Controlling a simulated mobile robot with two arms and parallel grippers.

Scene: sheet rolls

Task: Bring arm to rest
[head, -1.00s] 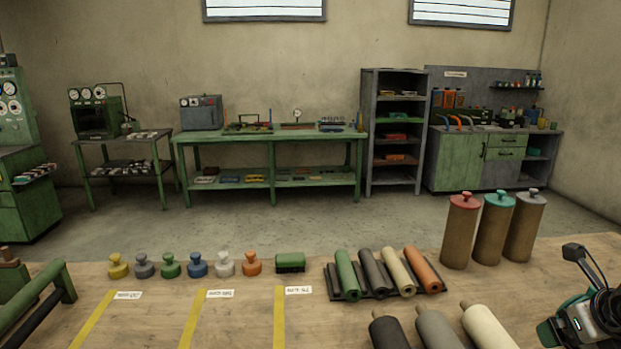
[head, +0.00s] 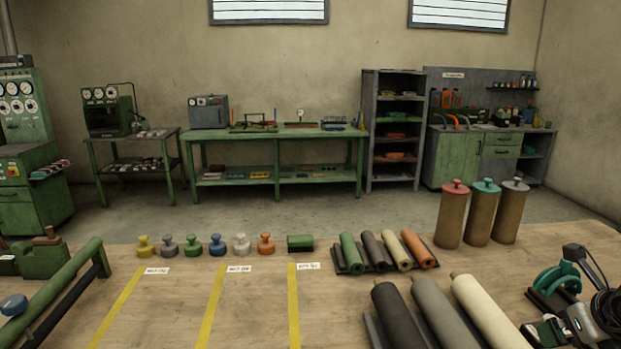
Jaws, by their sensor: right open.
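My right gripper (head: 556,292) is at the lower right edge, over the right end of the workbench (head: 180,310). It is open and I see nothing held in it. Its black cabling and part of my wrist fill the corner. A teal curved tool (head: 556,275) on a dark base shows behind it; I cannot tell whether they touch. My left gripper is not in view.
Grey and cream rolls (head: 485,305) lie left of my right gripper. Smaller coloured rolls (head: 352,252) lie on a rack. Three capped brown cylinders (head: 451,218) stand behind. Several knobbed weights (head: 240,244) stand in a row. The bench's taped middle is clear.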

